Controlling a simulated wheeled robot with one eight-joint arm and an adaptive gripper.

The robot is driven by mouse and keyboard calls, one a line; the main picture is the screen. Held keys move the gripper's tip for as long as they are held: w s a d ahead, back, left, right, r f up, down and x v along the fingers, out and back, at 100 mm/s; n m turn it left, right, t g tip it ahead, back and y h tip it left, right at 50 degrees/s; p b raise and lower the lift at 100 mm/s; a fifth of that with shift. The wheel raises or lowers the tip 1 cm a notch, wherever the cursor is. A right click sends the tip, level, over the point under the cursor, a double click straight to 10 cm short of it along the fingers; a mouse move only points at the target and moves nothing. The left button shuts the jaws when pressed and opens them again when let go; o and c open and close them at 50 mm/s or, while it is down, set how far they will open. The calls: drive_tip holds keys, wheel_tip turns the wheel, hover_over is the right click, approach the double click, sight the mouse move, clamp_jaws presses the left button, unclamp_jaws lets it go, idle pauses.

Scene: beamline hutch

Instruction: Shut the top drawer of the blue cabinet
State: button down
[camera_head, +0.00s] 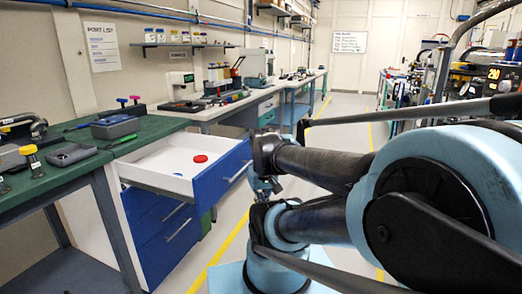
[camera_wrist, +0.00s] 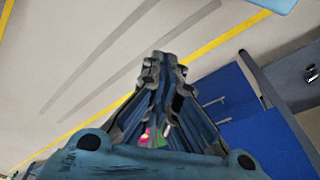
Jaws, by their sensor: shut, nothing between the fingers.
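The blue cabinet (camera_head: 168,246) stands under the green bench. Its top drawer (camera_head: 222,178) is pulled well out, showing a white inside and a bar handle on its blue front. A red round thing (camera_head: 200,159) lies in the drawer. The lower drawers look closed. In the wrist view my gripper (camera_wrist: 164,58) is shut and empty, with the blue cabinet (camera_wrist: 238,98) to its right. In the head view my arm's end is just right of the drawer front; whether it touches cannot be told. Arm links partly hide the gripper there.
The green bench (camera_head: 140,131) carries tools and small fixtures above the drawer. A further workbench (camera_head: 222,107) with instruments runs along the wall. Equipment racks stand at the right. The floor aisle (camera_head: 335,130) with yellow lines is clear.

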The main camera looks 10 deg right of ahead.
drive_tip(key=w+d+r+m+y, duration=0.2)
drive_tip(key=w+r+m, duration=0.3)
drive_tip(key=w+m, duration=0.25)
drive_tip(key=w+d+r+m+y, duration=0.1)
drive_tip(key=w+r+m+y, duration=0.1)
drive_tip(key=w+r+m, duration=0.5)
drive_tip(key=w+d+m+t+y, duration=0.3)
drive_tip(key=w+d+m, duration=0.8)
drive_tip(key=w+d, duration=0.5)
drive_tip(key=w+a+r+x, duration=0.1)
drive_tip(key=r+x, duration=0.1)
drive_tip(key=x, duration=1.1)
drive_tip(key=shift+w+a+f, duration=0.25)
drive_tip(key=shift+a, duration=0.15)
